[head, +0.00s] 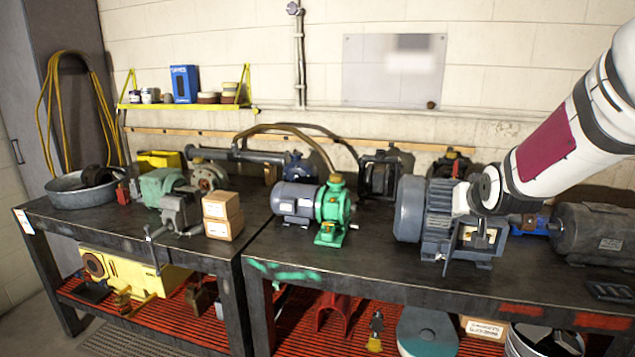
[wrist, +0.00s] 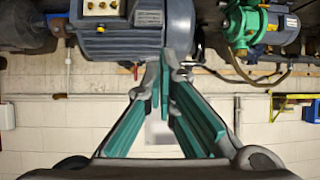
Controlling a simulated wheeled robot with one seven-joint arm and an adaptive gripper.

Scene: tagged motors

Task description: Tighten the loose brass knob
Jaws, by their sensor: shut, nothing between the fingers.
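The large grey motor (head: 410,210) stands on the right bench, and it also shows upside down in the wrist view (wrist: 130,42). A small terminal box (wrist: 95,20) on it carries several small brass knobs (wrist: 101,6) at the top edge of the wrist view. In the head view the box (head: 466,233) is partly hidden behind my gripper. I cannot tell which knob is loose. My gripper (head: 484,242) is shut and empty beside the box. In the wrist view its fingertips (wrist: 163,66) meet in front of the motor's ribbed body, apart from the knobs.
A green pump (head: 333,208) with a smaller grey motor (head: 296,201) stands to the left. A dark motor (head: 597,234) stands at the right. Cardboard boxes (head: 222,216) sit on the left bench. The bench front (head: 370,266) between pump and large motor is clear.

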